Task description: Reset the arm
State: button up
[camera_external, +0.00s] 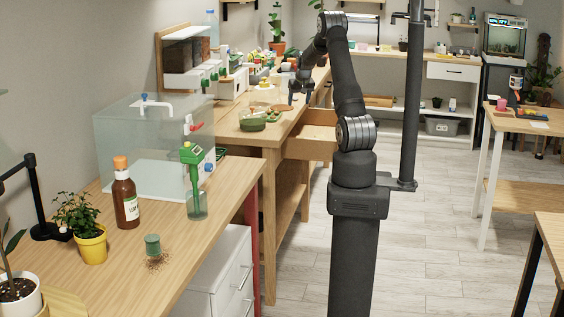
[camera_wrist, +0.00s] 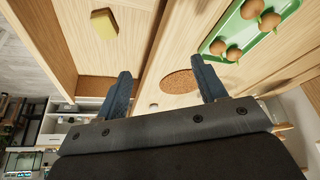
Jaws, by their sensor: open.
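My gripper (camera_external: 299,92) hangs over the far wooden table in the external view, at the table's edge by an open drawer.
The wrist view shows a green tray (camera_wrist: 228,32) with several brown round things, a cork-coloured disc (camera_wrist: 179,81) and a yellow block (camera_wrist: 104,23). The open drawer (camera_external: 310,143) juts out below my arm. A clear tank (camera_external: 150,145) and a brown bottle (camera_external: 125,198) stand nearer.

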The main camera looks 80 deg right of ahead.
jog(key=w+a+r+n, duration=0.1)
jog(key=w+a+r, duration=0.2)
jog(key=a+r, duration=0.4)
jog(key=w+a+r+n+t, duration=0.15)
jog(key=w+a+r, duration=0.25)
jog(key=a, duration=0.6)
jog(key=w+a+r+n, duration=0.1)
jog(key=w+a+r, duration=0.2)
jog(key=a+r, duration=0.4)
jog(key=w+a+n+y, duration=0.1)
jog(key=w+a, duration=0.5)
jog(key=w, duration=0.2)
jog(key=shift+w+a+r, duration=0.25)
jog(key=shift+a+r, duration=0.1)
jog(key=shift+r, duration=0.05)
jog(key=shift+o, duration=0.3)
jog(key=shift+n, duration=0.25)
